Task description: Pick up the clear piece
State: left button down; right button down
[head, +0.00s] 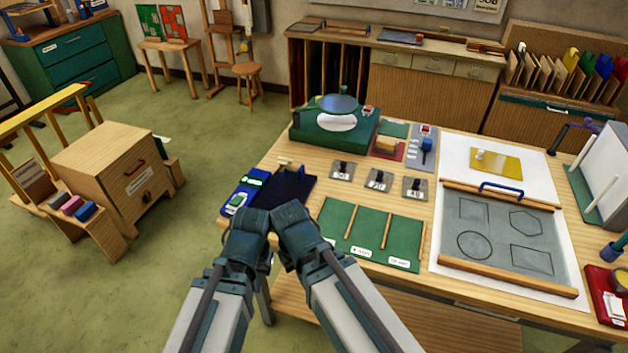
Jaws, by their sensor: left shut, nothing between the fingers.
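I cannot make out a clear glass piece for certain. A pale sheet (470,160) on the workbench holds a yellow piece (495,162) with a small knob. Below it a grey panel (465,232) shows several outlined shapes between wooden strips. A green tray (372,233) with wooden dividers and white labels lies left of the panel; its compartments look empty. My two arms come up from the bottom and bend at the bench's front left corner. My left gripper (265,259) is mostly hidden behind my arm links, shut and empty. My right gripper is hidden.
A green machine (312,138) with a bluish disc stands at the bench's back left. Several black-knobbed switches (378,183) stand before it. A dark blue pad (284,190) lies near my arms. A red tray (606,297) sits at the right edge. The floor at left is partly open beside a wooden cabinet (120,178).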

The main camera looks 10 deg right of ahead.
aim_at(340, 170)
jog(key=z, duration=0.85)
jog(key=j+z, duration=0.95)
jog(key=k+j+z, duration=0.15)
jog(key=j+z, duration=0.35)
jog(key=k+j, duration=0.2)
jog(key=j, duration=0.3)
jog(key=k+j+z, duration=0.15)
jog(key=j, duration=0.35)
jog(key=k+j, duration=0.3)
jog(key=j, duration=0.15)
jog(key=k+j+z, duration=0.15)
jog(key=j, duration=0.3)
jog(key=k+j, duration=0.3)
jog(key=j, duration=0.15)
jog(key=k+j+z, duration=0.15)
jog(key=j, duration=0.3)
jog(key=k, duration=0.1)
